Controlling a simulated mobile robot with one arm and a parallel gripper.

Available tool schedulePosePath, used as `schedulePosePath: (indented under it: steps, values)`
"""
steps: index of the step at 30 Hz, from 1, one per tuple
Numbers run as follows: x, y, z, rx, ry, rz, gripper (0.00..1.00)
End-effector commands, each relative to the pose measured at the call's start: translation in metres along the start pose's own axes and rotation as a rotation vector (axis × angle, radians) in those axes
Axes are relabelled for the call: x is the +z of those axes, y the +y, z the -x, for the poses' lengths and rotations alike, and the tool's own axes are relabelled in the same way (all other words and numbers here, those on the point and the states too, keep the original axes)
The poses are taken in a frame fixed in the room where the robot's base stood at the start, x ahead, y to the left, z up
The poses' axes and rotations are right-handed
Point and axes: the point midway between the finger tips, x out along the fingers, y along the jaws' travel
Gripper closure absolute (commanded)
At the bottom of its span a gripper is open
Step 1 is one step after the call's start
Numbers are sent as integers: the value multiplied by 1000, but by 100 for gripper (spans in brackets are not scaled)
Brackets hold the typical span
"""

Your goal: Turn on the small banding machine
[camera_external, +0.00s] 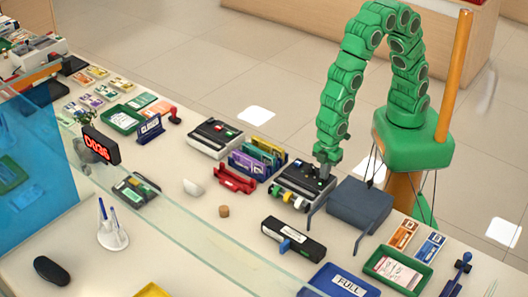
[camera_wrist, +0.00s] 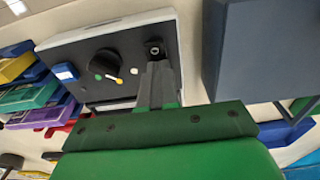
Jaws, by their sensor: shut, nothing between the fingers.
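A small machine (camera_external: 303,186) with a dark top panel and pale body stands mid-counter; no name on it is readable. In the wrist view its panel (camera_wrist: 85,65) has a black knob (camera_wrist: 104,62) with green, yellow and white marks beside it. A small round fitting (camera_wrist: 155,48) sits at the panel's upper right. My gripper (camera_external: 326,168) is over the machine's far right part. In the wrist view my gripper (camera_wrist: 158,72) is shut and empty, its tips just below the round fitting. I cannot tell whether they touch the panel.
A dark grey-blue box (camera_external: 358,203) stands close on the machine's right. A rack of coloured holders (camera_external: 256,160) is close on its left, with a similar machine (camera_external: 215,137) beyond. A black device with a blue lever (camera_external: 292,240) lies in front. A glass screen (camera_external: 180,225) crosses the counter.

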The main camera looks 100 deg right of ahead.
Motion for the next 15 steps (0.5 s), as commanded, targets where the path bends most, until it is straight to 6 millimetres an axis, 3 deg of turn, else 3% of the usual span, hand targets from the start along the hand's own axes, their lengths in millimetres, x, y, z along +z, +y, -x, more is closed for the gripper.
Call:
schedulePosePath:
  steps: [1, 15]
  values:
    - [3, 0, -6, -1, -10, 0, 100]
    - [25, -1, -6, -4, -31, 0, 100]
